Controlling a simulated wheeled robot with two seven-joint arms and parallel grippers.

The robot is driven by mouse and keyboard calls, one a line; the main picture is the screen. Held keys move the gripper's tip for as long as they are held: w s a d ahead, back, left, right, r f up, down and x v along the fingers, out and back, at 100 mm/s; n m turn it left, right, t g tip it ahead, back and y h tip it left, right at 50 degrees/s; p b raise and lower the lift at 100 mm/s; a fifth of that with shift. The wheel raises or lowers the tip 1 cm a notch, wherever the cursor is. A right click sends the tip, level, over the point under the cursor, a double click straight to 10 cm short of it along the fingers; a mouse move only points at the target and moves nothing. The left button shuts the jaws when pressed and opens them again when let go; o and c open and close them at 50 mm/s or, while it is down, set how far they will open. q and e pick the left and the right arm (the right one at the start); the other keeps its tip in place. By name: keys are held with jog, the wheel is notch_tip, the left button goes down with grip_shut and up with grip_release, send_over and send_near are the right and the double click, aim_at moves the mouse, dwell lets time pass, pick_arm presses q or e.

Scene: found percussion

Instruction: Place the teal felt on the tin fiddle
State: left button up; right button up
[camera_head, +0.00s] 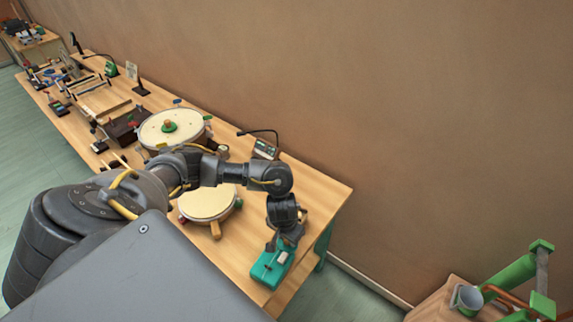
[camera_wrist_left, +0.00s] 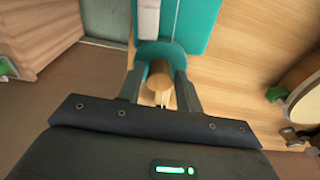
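A teal box-like body (camera_head: 270,264) with a pale block and a small red part lies at the near right end of the workbench; I take it for the tin fiddle. My left gripper (camera_head: 284,240) is just above its far end, pointing down. In the left wrist view the flat teal body (camera_wrist_left: 203,25) lies beyond the fingertips. The left fingers (camera_wrist_left: 160,80) stand apart, with a brown rounded piece (camera_wrist_left: 158,75) between them. A darker teal curved piece (camera_wrist_left: 162,50) at the tips may be the felt; whether it is gripped is unclear. My right gripper is out of view.
A round cream drum (camera_head: 207,203) with a wooden handle lies left of the gripper on the workbench (camera_head: 318,192). A larger drum (camera_head: 170,127) and a small device (camera_head: 265,149) stand farther back. A green frame (camera_head: 515,275) is at the lower right. The bench's right end is mostly clear.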

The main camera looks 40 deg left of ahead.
aim_at(284, 246)
pick_arm(q)
jog(key=shift+o, duration=1.2)
jog(key=shift+r, duration=0.15)
jog(key=shift+r, duration=0.4)
notch_tip(284, 246, up, 12)
jog(key=s+p, duration=0.1)
jog(key=p, duration=0.3)
jog(key=shift+s+p, duration=0.25)
jog(key=shift+p, duration=0.05)
jog(key=shift+f, duration=0.1)
